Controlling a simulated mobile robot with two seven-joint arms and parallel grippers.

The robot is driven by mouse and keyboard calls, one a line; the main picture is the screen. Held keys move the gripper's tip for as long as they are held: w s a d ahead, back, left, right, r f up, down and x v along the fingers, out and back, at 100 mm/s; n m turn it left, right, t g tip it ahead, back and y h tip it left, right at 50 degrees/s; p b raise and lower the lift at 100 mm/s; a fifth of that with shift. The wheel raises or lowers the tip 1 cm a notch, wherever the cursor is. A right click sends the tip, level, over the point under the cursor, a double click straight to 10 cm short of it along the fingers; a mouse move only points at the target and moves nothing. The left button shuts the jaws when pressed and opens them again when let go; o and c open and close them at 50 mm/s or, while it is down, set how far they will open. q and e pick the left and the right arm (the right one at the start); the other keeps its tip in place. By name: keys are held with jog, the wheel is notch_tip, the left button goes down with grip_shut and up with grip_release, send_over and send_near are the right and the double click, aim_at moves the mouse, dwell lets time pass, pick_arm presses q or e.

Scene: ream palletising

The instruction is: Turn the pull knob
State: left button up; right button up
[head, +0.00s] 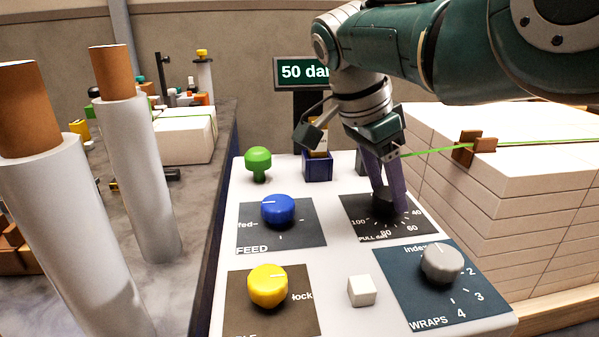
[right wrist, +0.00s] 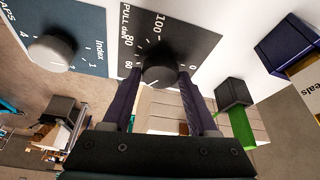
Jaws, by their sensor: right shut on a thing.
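The pull knob (head: 383,199) is black and sits on a dark dial plate (head: 362,230) marked PULL, with numbers such as 40, 60, 80 and 100. My right gripper (head: 388,197) reaches down from above and is shut on the knob, its purple fingers on either side. In the right wrist view the knob (right wrist: 163,72) lies between the tips of the two fingers (right wrist: 160,82). The fingers hide part of the knob and dial in the head view. A display (head: 303,72) behind reads "50 da", the rest hidden by my right arm. My left gripper is not visible.
The white panel also carries a blue FEED knob (head: 279,210), a yellow knob (head: 268,286), a grey WRAPS knob (head: 441,263), a white block (head: 361,291) and a green knob (head: 258,163). Stacked reams (head: 530,190) stand right; wrapped rolls (head: 135,165) stand left.

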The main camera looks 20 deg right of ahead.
jog(key=o, duration=1.4)
jog(key=shift+c, duration=0.2)
jog(key=shift+a+r, duration=0.15)
jog(key=shift+r, duration=0.25)
jog(key=p+v, duration=0.2)
jog(key=v, duration=0.7)
